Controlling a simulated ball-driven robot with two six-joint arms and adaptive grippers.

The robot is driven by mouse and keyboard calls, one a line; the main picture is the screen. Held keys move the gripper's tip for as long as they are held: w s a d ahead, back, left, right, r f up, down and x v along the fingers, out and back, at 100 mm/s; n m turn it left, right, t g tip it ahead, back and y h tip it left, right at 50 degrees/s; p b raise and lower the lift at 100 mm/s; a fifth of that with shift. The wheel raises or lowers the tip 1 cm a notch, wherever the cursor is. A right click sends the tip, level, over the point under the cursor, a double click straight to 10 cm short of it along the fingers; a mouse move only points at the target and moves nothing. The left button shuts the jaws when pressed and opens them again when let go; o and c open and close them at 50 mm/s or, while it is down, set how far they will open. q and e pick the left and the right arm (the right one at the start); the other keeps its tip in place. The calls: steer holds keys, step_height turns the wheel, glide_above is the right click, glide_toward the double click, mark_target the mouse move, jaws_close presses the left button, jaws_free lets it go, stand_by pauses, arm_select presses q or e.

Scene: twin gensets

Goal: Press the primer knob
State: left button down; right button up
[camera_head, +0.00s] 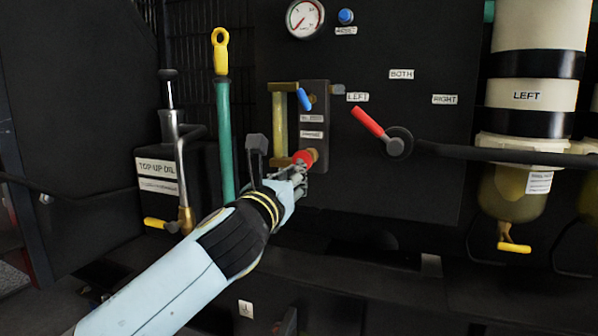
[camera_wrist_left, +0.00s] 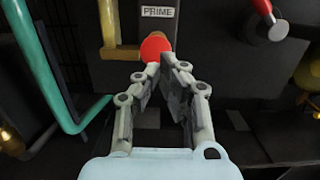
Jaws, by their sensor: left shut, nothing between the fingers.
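The primer knob (camera_head: 303,158) is a red round knob on a brass stem, low on the dark plate in the middle of the panel. In the left wrist view the red knob (camera_wrist_left: 155,46) sits below a label reading PRIME. My left gripper (camera_head: 299,170) is shut and empty, with its fingertips right at the knob. In the wrist view the closed fingertips of my left gripper (camera_wrist_left: 160,66) overlap the knob's lower edge; I cannot tell whether they touch it. My right gripper is not in view.
A blue lever (camera_head: 304,99) and a sight tube (camera_head: 280,120) sit above the knob. A red selector handle (camera_head: 367,121) is to the right, near a black hose. A teal pipe (camera_head: 226,135) with a yellow ring and an oil pump (camera_head: 172,120) stand left.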

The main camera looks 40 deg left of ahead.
mark_target(307, 158)
arm_select(q)
steer(key=shift+x, duration=1.5)
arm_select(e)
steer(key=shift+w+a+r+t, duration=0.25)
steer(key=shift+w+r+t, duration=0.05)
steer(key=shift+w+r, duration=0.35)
arm_select(q)
steer(key=shift+w, duration=0.1)
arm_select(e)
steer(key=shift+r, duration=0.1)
arm_select(q)
steer(key=shift+p+x, duration=0.5)
steer(key=shift+x, duration=0.65)
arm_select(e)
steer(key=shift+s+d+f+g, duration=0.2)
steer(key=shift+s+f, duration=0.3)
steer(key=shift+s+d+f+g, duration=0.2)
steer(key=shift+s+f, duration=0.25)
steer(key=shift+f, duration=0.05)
arm_select(q)
steer(key=shift+f, duration=0.1)
